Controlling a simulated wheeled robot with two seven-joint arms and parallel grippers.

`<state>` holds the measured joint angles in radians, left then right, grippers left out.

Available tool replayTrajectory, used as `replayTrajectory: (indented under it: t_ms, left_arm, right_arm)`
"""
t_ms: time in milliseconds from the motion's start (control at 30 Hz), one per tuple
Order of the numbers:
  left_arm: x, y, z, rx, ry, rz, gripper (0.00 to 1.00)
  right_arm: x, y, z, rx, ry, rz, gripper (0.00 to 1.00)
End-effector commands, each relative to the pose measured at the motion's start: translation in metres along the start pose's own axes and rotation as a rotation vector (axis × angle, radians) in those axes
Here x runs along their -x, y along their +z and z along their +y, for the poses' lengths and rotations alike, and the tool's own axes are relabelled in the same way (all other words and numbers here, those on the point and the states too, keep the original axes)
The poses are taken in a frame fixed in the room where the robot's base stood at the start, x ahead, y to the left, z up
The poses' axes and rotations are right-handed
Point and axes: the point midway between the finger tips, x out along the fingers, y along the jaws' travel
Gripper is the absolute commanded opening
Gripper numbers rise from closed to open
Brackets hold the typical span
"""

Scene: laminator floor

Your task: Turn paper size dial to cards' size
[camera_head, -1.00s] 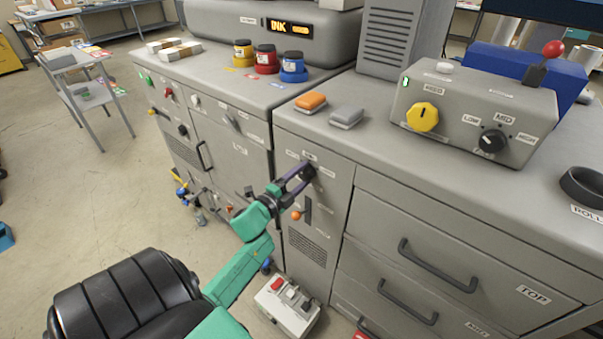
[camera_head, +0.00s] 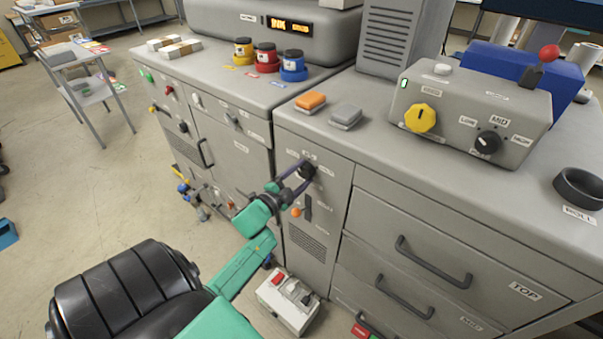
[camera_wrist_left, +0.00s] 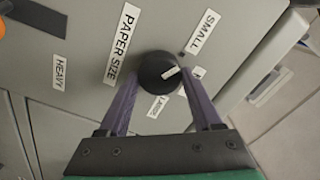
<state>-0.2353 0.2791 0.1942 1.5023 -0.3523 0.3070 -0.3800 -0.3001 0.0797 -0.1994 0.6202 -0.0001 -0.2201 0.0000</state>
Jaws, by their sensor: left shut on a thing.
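The paper size dial (camera_wrist_left: 160,73) is a round black knob on the grey cabinet front. In the left wrist view it sits beside a "PAPER SIZE" label (camera_wrist_left: 122,45), a "SMALL" label (camera_wrist_left: 202,32) and smaller labels, one partly hidden. A white mark shows on the knob. My left gripper (camera_wrist_left: 163,85) has its purple fingers on both sides of the knob, shut on it. In the head view the left gripper (camera_head: 298,178) reaches the dial (camera_head: 307,170) from the left with its green arm. My right gripper is not in view.
Below the dial are a dark lever slot (camera_head: 308,208) and an orange knob (camera_head: 295,212). A control box with yellow and black dials (camera_head: 470,110) stands on the counter. Drawers (camera_head: 440,260) are to the right. A switch box (camera_head: 288,302) is low in front.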

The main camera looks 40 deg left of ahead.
Motion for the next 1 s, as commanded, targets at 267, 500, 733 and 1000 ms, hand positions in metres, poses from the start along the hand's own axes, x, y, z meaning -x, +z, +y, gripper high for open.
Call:
replayTrajectory:
  t_ms: [267, 500, 733, 1000]
  left_arm:
    - [0.000, 0.000, 0.000, 0.001, 0.000, 0.000, 0.96]
    - [0.000, 0.000, 0.000, 0.000, 0.000, 0.000, 0.96]
    - [0.025, 0.001, 0.002, 0.001, 0.002, -0.002, 0.96]
    - [0.104, 0.002, 0.004, 0.002, 0.004, -0.004, 0.96]
  right_arm:
    - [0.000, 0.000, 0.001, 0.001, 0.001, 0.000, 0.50]
    - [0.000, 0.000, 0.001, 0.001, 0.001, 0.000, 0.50]
    - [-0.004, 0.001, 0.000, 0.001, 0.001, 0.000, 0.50]
    - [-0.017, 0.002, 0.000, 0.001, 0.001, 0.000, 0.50]
